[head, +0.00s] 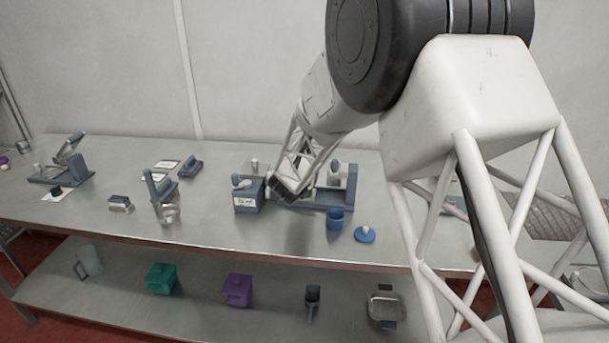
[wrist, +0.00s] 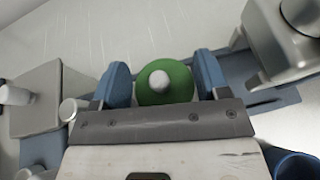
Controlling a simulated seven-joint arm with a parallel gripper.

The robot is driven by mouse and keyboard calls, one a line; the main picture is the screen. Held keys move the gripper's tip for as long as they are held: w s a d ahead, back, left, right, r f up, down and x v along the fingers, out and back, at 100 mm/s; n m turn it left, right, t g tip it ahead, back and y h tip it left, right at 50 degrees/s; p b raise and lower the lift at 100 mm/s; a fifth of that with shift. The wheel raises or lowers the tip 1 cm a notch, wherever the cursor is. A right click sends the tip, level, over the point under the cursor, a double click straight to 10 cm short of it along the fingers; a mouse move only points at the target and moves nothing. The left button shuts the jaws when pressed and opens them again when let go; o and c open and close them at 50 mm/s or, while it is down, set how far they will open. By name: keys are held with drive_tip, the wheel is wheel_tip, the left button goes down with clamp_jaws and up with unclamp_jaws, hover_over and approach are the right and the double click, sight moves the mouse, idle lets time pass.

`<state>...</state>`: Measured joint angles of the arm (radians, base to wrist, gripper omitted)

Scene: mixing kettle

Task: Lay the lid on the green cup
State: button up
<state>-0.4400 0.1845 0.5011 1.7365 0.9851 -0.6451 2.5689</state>
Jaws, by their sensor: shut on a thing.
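A green round lid (wrist: 179,90) with a white knob lies between the two blue fingers of my gripper (wrist: 163,78) in the wrist view. My gripper is shut on it. In the head view my gripper (head: 287,188) is low over the table, between a labelled box and a blue stand, and mostly hides the lid. I cannot make out the green cup; whether it is under the lid is hidden. I cannot tell whether the lid touches anything below.
The labelled box (head: 247,200) stands close left of my gripper, and the blue-based stand (head: 334,190) close right. A blue cup (head: 335,220) and a blue lid (head: 365,236) are in front to the right.

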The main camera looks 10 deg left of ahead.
drive_tip(key=shift+f, duration=0.4)
idle(1.0)
drive_tip(key=o, duration=1)
drive_tip(key=shift+c, duration=0.2)
drive_tip(key=shift+c, duration=0.2)
drive_tip(key=shift+r, duration=3.5)
